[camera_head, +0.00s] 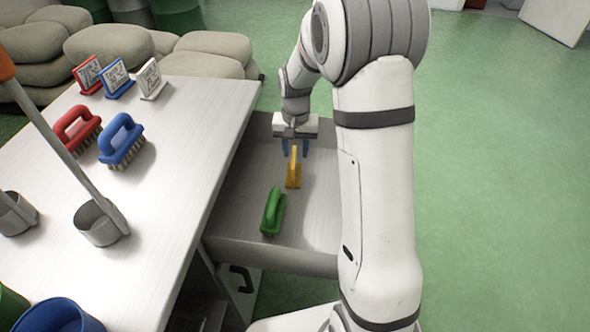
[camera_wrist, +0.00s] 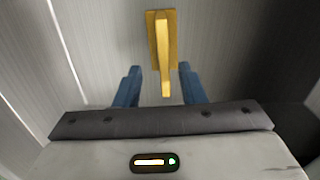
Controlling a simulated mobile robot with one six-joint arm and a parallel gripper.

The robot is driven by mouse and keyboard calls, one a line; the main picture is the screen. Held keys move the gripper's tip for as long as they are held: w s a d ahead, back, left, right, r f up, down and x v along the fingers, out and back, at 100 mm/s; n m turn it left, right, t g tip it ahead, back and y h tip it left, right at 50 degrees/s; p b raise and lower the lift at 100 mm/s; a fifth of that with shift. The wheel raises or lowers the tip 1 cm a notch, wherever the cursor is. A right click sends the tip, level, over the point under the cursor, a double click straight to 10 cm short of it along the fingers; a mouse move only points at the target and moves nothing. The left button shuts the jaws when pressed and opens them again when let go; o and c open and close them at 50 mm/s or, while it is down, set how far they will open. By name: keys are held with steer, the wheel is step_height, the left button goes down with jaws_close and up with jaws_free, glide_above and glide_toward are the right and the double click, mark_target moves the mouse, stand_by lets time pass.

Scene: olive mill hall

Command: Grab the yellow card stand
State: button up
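The yellow card stand (camera_head: 293,172) stands in the open drawer, with its flat base on the drawer floor. In the wrist view the stand (camera_wrist: 161,45) is seen from above, a narrow upright part over a flat base. My gripper (camera_head: 295,150) is over the drawer at the stand's far end. Its two blue fingers are apart, and the gripper (camera_wrist: 160,72) has nothing held. The stand's near end shows in the gap between the fingers; I cannot tell how far below the tips it lies.
A green brush (camera_head: 272,212) lies in the drawer (camera_head: 275,252) nearer the front. The table (camera_head: 185,190) beside it holds red (camera_head: 88,75), blue (camera_head: 116,78) and white (camera_head: 150,80) card stands, plus red (camera_head: 76,127) and blue (camera_head: 121,140) brushes. Sacks (camera_head: 120,50) lie behind.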

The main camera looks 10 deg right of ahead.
mark_target(294, 157)
steer(key=f, duration=0.5)
steer(key=shift+s+a+f, duration=0.15)
steer(key=shift+a+f, duration=0.15)
steer(key=shift+f, duration=0.05)
jaws_close()
